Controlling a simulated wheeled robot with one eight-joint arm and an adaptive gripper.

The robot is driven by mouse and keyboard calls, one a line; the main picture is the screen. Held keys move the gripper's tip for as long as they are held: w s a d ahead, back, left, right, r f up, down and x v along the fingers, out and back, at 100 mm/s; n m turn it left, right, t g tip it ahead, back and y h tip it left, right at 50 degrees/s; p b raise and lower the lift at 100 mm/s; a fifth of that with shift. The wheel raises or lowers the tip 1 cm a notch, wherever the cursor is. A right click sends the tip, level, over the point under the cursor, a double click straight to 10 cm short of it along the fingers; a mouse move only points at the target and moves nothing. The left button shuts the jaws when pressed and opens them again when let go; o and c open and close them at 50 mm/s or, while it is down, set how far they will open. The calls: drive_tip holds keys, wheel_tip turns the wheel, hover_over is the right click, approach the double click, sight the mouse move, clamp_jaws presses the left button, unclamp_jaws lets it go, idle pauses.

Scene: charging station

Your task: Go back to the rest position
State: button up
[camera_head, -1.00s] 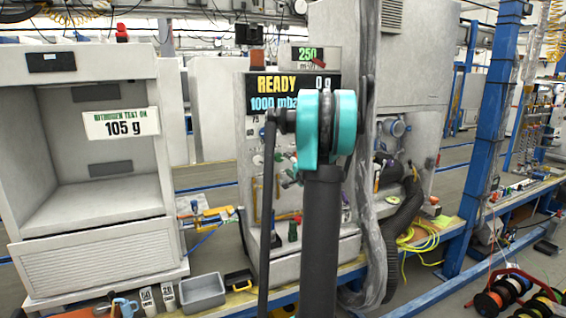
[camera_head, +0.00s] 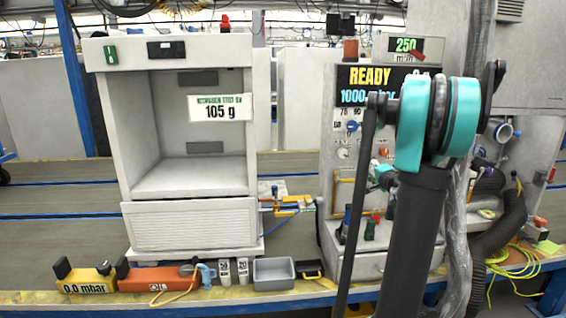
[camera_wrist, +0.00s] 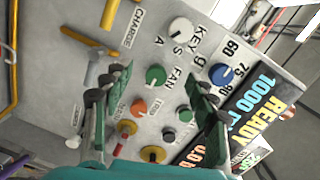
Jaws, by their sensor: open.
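My gripper (camera_wrist: 160,115) shows in the wrist view, with its two dark green ribbed fingers spread apart and nothing between them. It faces the control panel (camera_wrist: 105,85) of the charging station, with a green knob, a white knob, a blue knob and several small coloured buttons. I cannot tell any contact between the fingers and the panel. The station's display (camera_head: 372,84) reads READY and 1000 mbar.
A white open-fronted cabinet (camera_head: 190,225) stands left, its label reading 105 g. Along the bench edge are an orange OIL box (camera_head: 155,278), a yellow gauge box (camera_head: 85,282) and a grey bin (camera_head: 274,273). A corrugated hose (camera_head: 500,225) and yellow cable (camera_head: 515,258) lie right.

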drive_tip(key=s+a+f+n+g+y, duration=0.2)
drive_tip(key=s+a+f+n+g, duration=0.25)
drive_tip(key=s+a, duration=0.5)
drive_tip(key=s+a+f+n+g+y, duration=0.1)
drive_tip(key=s+a+f+n+g, duration=0.4)
drive_tip(key=a, duration=0.7)
drive_tip(key=s+f+n+g+h, duration=0.2)
drive_tip(key=s+f, duration=0.5)
drive_tip(key=s, duration=0.5)
drive_tip(key=s+f+n+g+h, duration=0.1)
drive_tip(key=s+f+n+h, duration=0.1)
drive_tip(key=s+f, duration=0.5)
drive_tip(key=s, duration=0.5)
drive_tip(key=shift+d+g+h, duration=0.2)
drive_tip(key=shift+g+h, duration=0.15)
drive_tip(key=shift+h, duration=0.05)
